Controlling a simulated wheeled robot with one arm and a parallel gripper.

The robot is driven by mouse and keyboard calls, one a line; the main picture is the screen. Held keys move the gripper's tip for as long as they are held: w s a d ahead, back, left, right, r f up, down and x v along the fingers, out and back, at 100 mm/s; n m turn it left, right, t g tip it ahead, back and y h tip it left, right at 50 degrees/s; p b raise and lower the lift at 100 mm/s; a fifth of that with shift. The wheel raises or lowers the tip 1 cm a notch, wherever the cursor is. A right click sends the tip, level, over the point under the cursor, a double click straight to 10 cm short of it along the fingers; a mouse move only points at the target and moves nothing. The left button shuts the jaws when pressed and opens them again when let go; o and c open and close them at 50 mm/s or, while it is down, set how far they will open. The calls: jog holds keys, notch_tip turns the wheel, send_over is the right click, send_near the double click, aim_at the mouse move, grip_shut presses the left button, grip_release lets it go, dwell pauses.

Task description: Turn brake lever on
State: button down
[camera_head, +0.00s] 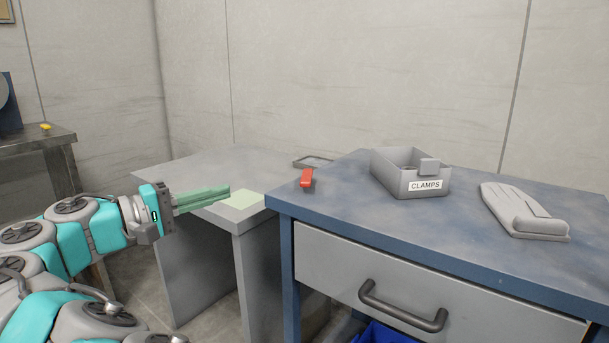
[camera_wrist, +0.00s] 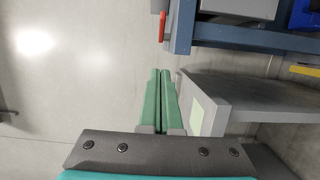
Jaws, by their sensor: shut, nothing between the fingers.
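A small red lever (camera_head: 306,179) shows at the left end of the blue workbench. It also shows in the wrist view (camera_wrist: 162,27) at the bench's edge, as a short red bar. I cannot tell its mount or its exact setting. My gripper (camera_head: 227,190) has long green fingers that lie together, shut and empty. It points right, to the left of the lever and apart from it, over the low grey table. In the wrist view my gripper (camera_wrist: 160,71) points up the picture, with the lever beyond its tips.
The blue workbench (camera_head: 430,230) has a grey drawer with a dark handle (camera_head: 403,307). On it stand a grey bin labelled CLAMPS (camera_head: 410,174) and a grey moulded part (camera_head: 523,211).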

aim_at(286, 194)
jog(key=x, duration=1)
jog(key=shift+d+f+b, duration=0.1)
jog(key=shift+d+b, duration=0.2)
jog(key=shift+d, duration=0.05)
jog(key=shift+s+d, duration=0.25)
jog(key=shift+d, duration=1.5)
jog(key=shift+s+d+b, duration=0.15)
jog(key=shift+d+b, duration=0.05)
jog(key=shift+b, duration=0.1)
